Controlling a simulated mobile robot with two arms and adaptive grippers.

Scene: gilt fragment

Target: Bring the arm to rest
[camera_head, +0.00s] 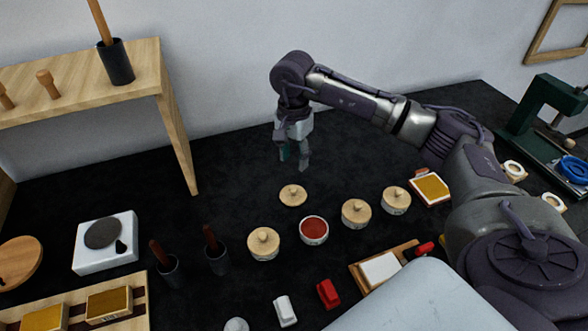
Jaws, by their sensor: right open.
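My right arm comes in from the right side and reaches over the back of the black table (120,200). My right gripper (294,160) points down near the back wall, open and empty, behind a round wooden lid (292,195). It stands apart from the pots and lids. My left gripper is not in view.
In front are an open pot with red content (314,230) and lidded pots (263,243), (356,213), (396,200). A wooden shelf (130,62) with a dark cup (116,62) is at left. A green press (545,130) stands at right.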

